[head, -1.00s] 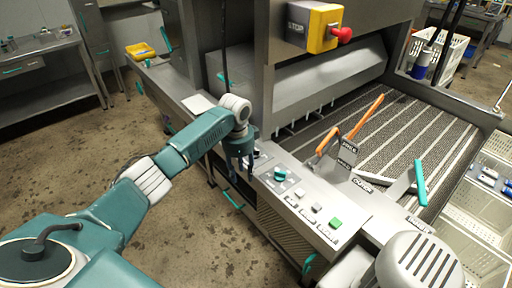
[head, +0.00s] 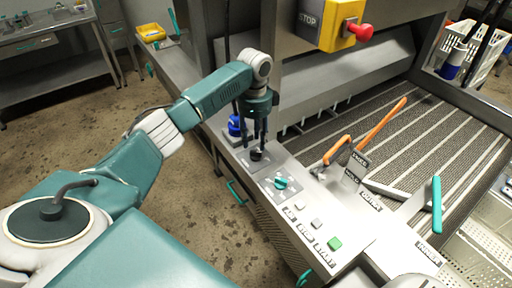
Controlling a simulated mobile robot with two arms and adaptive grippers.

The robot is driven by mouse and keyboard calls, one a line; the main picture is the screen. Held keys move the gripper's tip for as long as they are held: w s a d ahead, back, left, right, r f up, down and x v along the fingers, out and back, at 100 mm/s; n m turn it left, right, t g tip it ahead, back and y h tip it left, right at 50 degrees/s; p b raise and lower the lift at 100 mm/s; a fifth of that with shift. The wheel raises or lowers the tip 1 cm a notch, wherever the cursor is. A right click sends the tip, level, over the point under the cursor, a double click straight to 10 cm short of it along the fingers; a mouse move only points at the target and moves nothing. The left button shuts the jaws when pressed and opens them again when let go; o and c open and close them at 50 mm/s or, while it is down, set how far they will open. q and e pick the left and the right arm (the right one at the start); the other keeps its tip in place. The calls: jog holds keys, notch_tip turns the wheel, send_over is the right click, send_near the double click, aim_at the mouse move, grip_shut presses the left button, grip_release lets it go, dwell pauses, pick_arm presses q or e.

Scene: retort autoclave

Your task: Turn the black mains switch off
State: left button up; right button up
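The black mains switch (head: 257,155) is a small dark knob on the grey control panel, left of the teal knob. My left gripper (head: 257,142) points down just above and behind it. Its dark fingers are spread apart, with the knob below and between the tips. I cannot tell whether they touch it. The lettering by the switch is too small to read. My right gripper is not in view.
A blue fitting (head: 236,126) sits just behind my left gripper. A teal knob (head: 281,183), grey buttons and a green button (head: 335,243) lie along the panel. Orange-handled levers (head: 337,150) stand to the right. A red stop button (head: 362,32) is above.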

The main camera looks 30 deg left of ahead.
aim_at(255, 152)
pick_arm(q)
notch_tip(255, 152, down, 3)
jog(key=shift+w+f, duration=0.1)
jog(key=shift+f, duration=0.05)
notch_tip(255, 152, down, 2)
jog(key=shift+w+f+p, duration=0.1)
jog(key=shift+p, duration=0.2)
grip_shut()
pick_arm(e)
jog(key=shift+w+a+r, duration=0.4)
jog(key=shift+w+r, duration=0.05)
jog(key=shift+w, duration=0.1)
